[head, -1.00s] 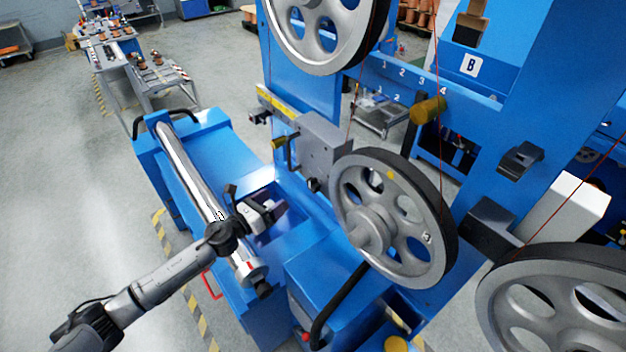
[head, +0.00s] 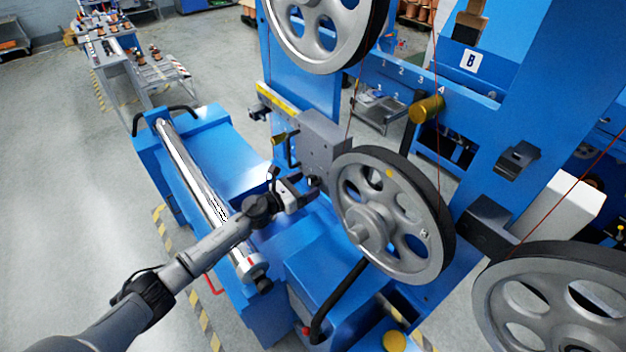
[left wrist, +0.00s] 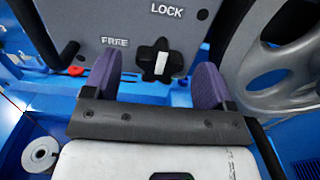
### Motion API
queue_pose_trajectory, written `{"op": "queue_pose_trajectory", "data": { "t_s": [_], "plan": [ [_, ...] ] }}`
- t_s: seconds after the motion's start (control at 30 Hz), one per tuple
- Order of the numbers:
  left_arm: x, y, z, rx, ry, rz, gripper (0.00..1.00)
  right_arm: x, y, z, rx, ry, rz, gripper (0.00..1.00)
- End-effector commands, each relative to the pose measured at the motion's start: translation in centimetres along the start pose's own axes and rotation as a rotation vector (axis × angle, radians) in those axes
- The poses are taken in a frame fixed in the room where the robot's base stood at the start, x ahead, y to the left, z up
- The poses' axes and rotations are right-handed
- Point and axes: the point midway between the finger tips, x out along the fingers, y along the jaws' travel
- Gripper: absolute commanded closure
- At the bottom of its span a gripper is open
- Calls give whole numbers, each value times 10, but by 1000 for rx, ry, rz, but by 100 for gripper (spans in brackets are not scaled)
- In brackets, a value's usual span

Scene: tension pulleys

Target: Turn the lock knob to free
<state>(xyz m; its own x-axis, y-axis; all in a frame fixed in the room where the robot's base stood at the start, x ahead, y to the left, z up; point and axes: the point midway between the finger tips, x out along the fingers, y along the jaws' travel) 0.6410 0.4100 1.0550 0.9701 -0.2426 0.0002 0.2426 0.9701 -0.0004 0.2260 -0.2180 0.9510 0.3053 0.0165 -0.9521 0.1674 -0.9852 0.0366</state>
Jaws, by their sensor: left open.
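The lock knob (left wrist: 153,58) is a black lobed knob with a white mark, on a grey plate. The mark runs nearly upright in the left wrist view. The word LOCK (left wrist: 166,11) is above the knob and FREE (left wrist: 114,41) is to its left. My left gripper (left wrist: 156,78) is open, with one purple-padded finger on each side of the knob and gaps between. In the head view my left gripper (head: 300,187) is at the grey block (head: 322,140), and the knob is mostly hidden there. My right gripper is not in view.
A large grey pulley wheel (head: 391,215) stands just right of the gripper; its spokes also show in the left wrist view (left wrist: 280,50). A shiny roller (head: 190,185) lies below and left, under my arm.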

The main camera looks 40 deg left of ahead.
Motion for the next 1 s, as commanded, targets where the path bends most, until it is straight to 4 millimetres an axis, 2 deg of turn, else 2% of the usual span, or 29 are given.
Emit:
{"op": "queue_pose_trajectory", "data": {
  "t_s": [0.1,0.3,0.7,0.77,1.0],
  "plan": [
    [15,0,0,-1,-2,0,22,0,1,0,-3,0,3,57],
    [28,0,0,0,0,0,22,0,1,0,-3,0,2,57],
    [31,0,0,0,0,0,22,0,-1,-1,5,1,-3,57],
    [31,0,0,0,0,0,26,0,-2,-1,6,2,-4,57],
    [31,0,0,0,0,0,49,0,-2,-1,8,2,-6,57]
  ]
}}
